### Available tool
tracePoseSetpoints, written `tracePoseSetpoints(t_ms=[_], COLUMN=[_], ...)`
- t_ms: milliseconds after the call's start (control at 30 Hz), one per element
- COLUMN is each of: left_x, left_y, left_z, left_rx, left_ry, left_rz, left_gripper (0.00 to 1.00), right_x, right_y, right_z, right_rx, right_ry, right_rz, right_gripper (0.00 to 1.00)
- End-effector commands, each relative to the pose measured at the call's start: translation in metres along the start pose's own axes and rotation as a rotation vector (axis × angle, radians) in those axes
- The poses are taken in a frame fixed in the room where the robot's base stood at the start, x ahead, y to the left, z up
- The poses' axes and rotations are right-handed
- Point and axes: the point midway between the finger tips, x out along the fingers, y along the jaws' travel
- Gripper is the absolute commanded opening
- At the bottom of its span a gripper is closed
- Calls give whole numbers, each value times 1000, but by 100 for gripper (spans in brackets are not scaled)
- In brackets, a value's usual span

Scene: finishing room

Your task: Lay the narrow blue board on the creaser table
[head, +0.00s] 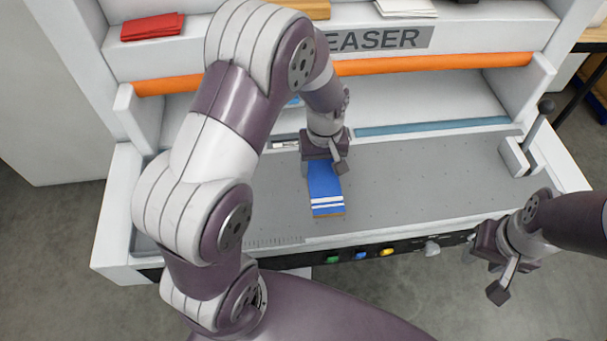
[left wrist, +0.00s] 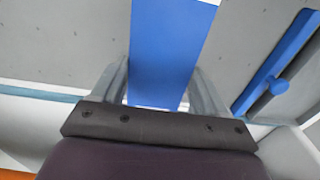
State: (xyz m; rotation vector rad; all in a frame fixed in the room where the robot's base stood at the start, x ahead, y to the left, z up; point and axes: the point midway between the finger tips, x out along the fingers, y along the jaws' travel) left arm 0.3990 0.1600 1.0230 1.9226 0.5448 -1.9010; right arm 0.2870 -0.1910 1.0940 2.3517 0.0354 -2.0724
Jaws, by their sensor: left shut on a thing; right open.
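The narrow blue board (head: 325,188) has white stripes near its front end. It is over the grey top of the creaser table (head: 420,185), its length running front to back. My left gripper (head: 320,163) is shut on the board; in the left wrist view the board (left wrist: 168,45) passes between the two fingers (left wrist: 160,92). The board's held end is partly hidden by the gripper. I cannot tell whether the board touches the table top. My right gripper (head: 475,248) is open and empty, off the table's front right corner.
An orange roller (head: 440,63) spans the back above a teal strip (head: 430,127). A black-knobbed lever (head: 540,120) stands at the right. A blue bar with a knob (left wrist: 278,85) lies beside the board in the left wrist view. The table's right half is clear.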

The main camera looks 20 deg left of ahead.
Motion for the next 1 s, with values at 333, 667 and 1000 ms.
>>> tracePoseSetpoints(t_ms=[333, 667, 1000], left_x=[42, 84, 86], left_y=[-69, -70, -70], left_z=[-17, -18, -18], left_rx=[-1, 2, 2], left_ry=[-2, 1, 0], left_rz=[-1, 0, 0], left_gripper=[43, 43, 93], right_x=[-19, -27, -25], right_y=[0, 0, 0], right_z=[-3, -4, -3], right_rx=[0, 0, 0], right_ry=[1, 0, 0], right_rz=[0, 0, 0], right_gripper=[43, 43, 43])
